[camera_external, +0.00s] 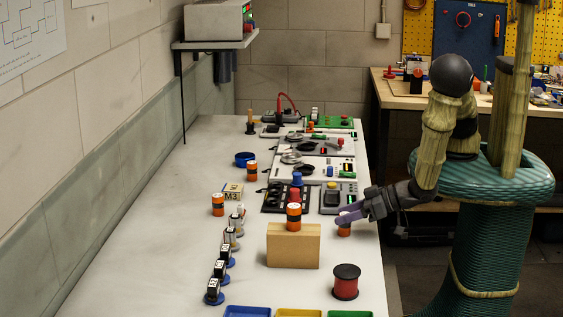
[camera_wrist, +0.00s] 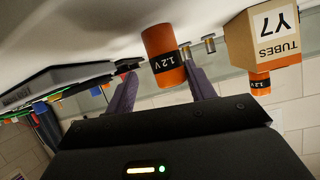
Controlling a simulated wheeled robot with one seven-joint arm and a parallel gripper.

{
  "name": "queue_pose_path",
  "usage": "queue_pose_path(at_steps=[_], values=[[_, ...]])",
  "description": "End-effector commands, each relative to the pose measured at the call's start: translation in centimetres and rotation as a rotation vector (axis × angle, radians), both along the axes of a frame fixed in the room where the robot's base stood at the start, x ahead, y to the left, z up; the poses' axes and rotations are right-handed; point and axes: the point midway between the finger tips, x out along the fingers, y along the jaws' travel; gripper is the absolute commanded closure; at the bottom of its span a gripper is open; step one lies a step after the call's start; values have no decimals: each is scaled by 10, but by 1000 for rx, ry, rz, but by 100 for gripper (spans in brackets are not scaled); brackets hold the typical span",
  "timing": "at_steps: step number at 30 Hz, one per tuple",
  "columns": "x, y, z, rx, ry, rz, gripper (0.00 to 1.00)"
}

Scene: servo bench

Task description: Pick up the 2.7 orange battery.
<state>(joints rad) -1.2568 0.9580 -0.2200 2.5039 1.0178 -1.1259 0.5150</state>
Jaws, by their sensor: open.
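My gripper (camera_external: 349,214) is open at the right edge of the bench. In the wrist view its two purple fingers (camera_wrist: 159,60) stand on either side of an orange and black battery (camera_wrist: 163,47), whose band reads 1.2 V. That battery also shows in the external view (camera_external: 344,230), partly hidden by the fingers. Two more orange batteries (camera_external: 218,206) (camera_external: 252,172) stand farther left. No 2.7 label is readable.
The tan box (camera_external: 293,250) is close to my gripper's left. A red spool (camera_external: 346,284) stands in front. Several dark-topped parts (camera_external: 214,292) line the left. Instrument panels (camera_external: 337,204) lie behind. Bare bench shows at left (camera_external: 150,240).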

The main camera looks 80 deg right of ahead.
Motion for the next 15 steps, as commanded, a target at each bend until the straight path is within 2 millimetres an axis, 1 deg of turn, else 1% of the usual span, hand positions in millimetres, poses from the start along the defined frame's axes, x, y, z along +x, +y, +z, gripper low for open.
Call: queue_pose_path(at_steps=[7, 15], values=[[-16, 2, -4, -57, -158, 59, 46], [-36, 6, -2, -103, -346, 164, 46]])
